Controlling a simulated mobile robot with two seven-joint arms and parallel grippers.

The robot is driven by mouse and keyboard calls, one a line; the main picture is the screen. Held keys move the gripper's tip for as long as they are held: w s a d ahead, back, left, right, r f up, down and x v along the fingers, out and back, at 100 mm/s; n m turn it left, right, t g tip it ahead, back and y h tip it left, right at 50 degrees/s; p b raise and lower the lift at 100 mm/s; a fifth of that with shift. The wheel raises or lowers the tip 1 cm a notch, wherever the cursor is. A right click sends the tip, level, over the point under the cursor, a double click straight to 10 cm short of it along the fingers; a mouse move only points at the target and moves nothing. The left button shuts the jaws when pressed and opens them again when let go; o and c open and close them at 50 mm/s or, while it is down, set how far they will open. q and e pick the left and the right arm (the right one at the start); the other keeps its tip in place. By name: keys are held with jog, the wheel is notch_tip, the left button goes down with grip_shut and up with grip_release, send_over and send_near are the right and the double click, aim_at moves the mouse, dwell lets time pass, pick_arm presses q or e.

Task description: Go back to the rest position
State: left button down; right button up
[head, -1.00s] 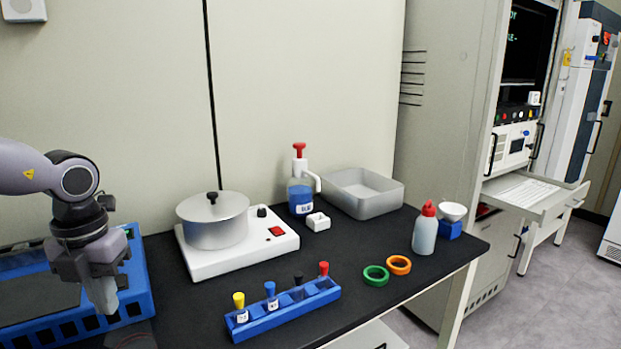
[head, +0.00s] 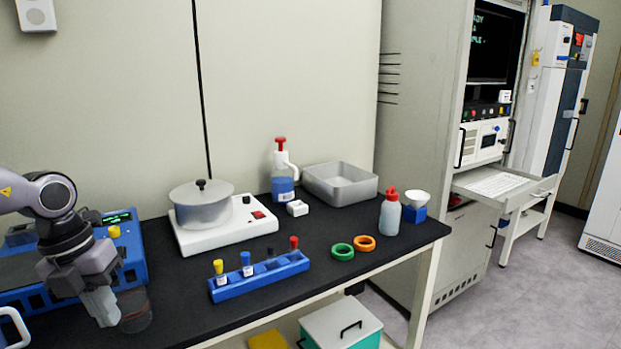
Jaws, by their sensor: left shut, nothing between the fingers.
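My left gripper (head: 104,308) is at the left of the head view, pointing down over the black bench beside the blue device. Its fingers are shut with nothing between them. A clear, dark-tinted jar (head: 134,309) stands right beside the fingertips, to their right; whether they touch it I cannot tell. My right gripper is not in view.
The blue device (head: 125,272) is close to my left gripper. On the black bench (head: 190,318) are a hotplate (head: 226,236) with a pot (head: 202,207), a blue tube rack (head: 262,279), a bottle (head: 390,216) and a metal tray (head: 341,187). Floor at right is clear.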

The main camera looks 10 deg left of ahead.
pick_arm(q)
jog(key=s+f+n+t+h+p, duration=0.2)
jog(key=f+n+t, duration=0.4)
jog(key=f+n, duration=0.25)
jog(key=s+f+n+t+h+p, duration=0.25)
jog(key=f+n+t, duration=0.35)
jog(key=f+n, duration=0.3)
jog(key=s+d+f+n+y, duration=0.1)
jog(key=s+d+f+n, duration=0.1)
jog(key=d+n, duration=0.2)
jog(key=s+d+f+n+g+y, duration=0.1)
jog(key=s+d+f+n+y, duration=0.1)
jog(key=d+n, duration=0.3)
jog(key=s+d+f+n+g+y+p, duration=0.1)
jog(key=s+d+f+n, duration=0.3)
jog(key=d, duration=0.3)
jog(key=shift+d, duration=0.2)
jog(key=shift+s+a+n+y, duration=0.15)
jog(key=shift+s+n+y, duration=0.05)
jog(key=shift+n+y, duration=0.05)
